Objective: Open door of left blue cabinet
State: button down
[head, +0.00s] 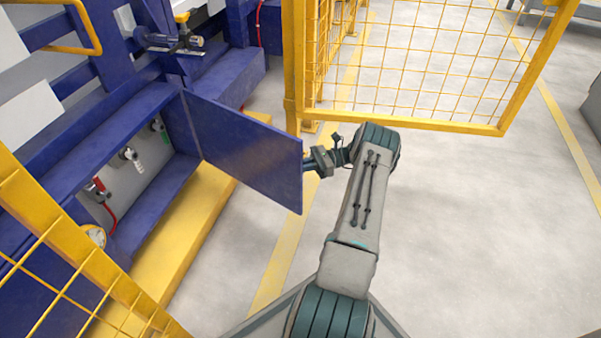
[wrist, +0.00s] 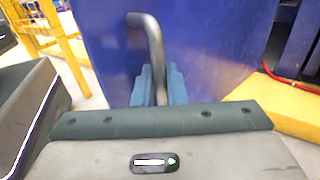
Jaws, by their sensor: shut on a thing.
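The blue cabinet (head: 140,95) is at the left in the head view. Its blue door (head: 245,150) stands swung well out from the cabinet, with the inside showing. My gripper (head: 309,162) is at the door's outer edge, on its far side, and the door partly hides the fingers. In the wrist view the door (wrist: 215,50) fills the middle, with a grey bar handle (wrist: 150,40) on it. My gripper (wrist: 158,85) is shut on this handle there, with one blue-grey finger on each side.
Inside the cabinet are valves (head: 130,155), a red hose (head: 108,190) and a gauge (head: 95,235). A yellow base ledge (head: 190,225) runs below. Yellow mesh fences stand behind (head: 410,65) and at lower left (head: 70,260).

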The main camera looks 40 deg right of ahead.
jog(key=shift+w+d+r, duration=0.1)
jog(key=shift+w+r, duration=0.1)
jog(key=shift+w, duration=0.45)
jog(key=c, duration=1.5)
grip_release()
jog(key=shift+g, duration=0.3)
jog(key=shift+w+a, duration=0.1)
jog(key=shift+a, duration=0.1)
jog(key=shift+d, duration=0.1)
jog(key=shift+s+d+f, duration=0.15)
jog(key=shift+s+d, duration=0.1)
jog(key=shift+d, duration=0.05)
